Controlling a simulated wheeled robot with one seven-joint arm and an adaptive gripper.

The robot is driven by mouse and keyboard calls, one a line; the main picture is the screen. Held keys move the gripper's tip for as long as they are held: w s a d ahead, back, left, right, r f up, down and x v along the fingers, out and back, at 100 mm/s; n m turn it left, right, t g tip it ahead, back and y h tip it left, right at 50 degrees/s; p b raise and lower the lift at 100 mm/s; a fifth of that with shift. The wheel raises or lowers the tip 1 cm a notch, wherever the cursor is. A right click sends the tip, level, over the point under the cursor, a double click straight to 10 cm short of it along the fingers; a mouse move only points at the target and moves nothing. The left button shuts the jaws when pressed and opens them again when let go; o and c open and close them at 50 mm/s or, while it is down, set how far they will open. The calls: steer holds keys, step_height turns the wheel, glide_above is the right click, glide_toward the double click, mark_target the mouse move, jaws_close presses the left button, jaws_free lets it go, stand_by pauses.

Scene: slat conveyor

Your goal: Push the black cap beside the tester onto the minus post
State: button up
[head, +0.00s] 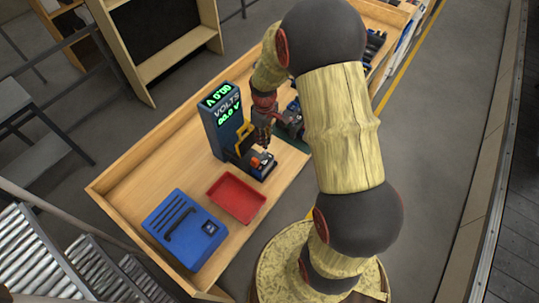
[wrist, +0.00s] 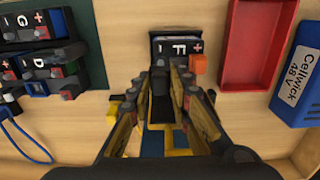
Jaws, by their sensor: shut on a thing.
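The battery marked F (wrist: 176,47) stands just beyond my fingertips in the wrist view, with its minus mark on the left and plus mark on the right. An orange cap (wrist: 199,64) is at its plus side. The blue tester (head: 222,122) with a lit green display stands behind the battery (head: 262,166) in the head view. My gripper (wrist: 169,69) is shut on a dark piece that looks like the black cap (wrist: 162,84), mostly hidden between the fingers. In the head view, my gripper (head: 264,146) is just above the battery. Cap-to-post contact cannot be told.
A red tray (head: 236,197) and a blue Cellwick 48 V box (head: 186,228) lie on the wooden bench in front of the tester. Several other batteries (wrist: 40,62) stand on a dark mat to the left in the wrist view. Bare wood separates them from battery F.

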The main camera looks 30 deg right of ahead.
mark_target(265, 151)
steer(key=shift+w+a+r, duration=0.1)
steer(key=shift+a, duration=0.1)
steer(key=shift+d+f+b, duration=0.1)
steer(key=shift+f+b, duration=1.25)
steer(key=shift+f, duration=0.9)
steer(key=shift+f+b, duration=0.75)
steer(key=shift+f, duration=0.45)
steer(key=o, duration=0.8)
steer(key=shift+r, duration=0.1)
step_height(265, 151, up, 12)
